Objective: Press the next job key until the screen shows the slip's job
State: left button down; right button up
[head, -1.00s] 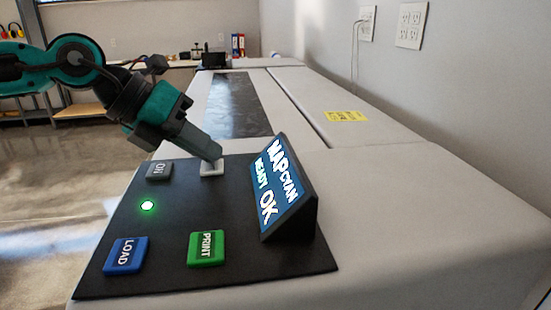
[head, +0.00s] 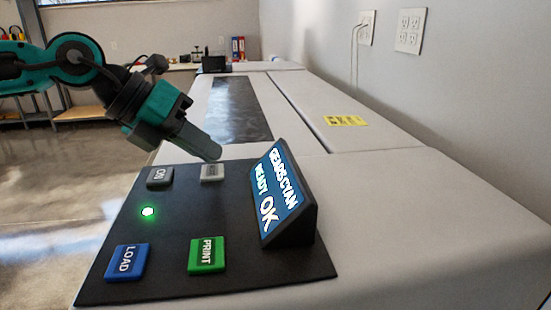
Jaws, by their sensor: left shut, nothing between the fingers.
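The next job key is the pale grey key (head: 212,173) at the far edge of the black control panel (head: 180,225); its lettering is too small to read. My left gripper (head: 214,155) is shut and empty, its tip just above and behind that key, seemingly apart from it. My right gripper is not in view. The slip may be the yellow paper (head: 345,120) on the machine's top; its writing is too small to read.
A dark grey ON key (head: 159,177), a lit green lamp (head: 148,211), a blue LOAD key (head: 127,262) and a green PRINT key (head: 206,255) share the panel. The white machine (head: 420,220) extends behind, with a wall at the right.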

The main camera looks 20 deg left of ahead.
aim_at(205, 171)
pick_arm(q)
jog(key=shift+r, duration=0.1)
notch_tip(205, 171, up, 6)
jog(key=p, duration=0.4)
dwell(0.9)
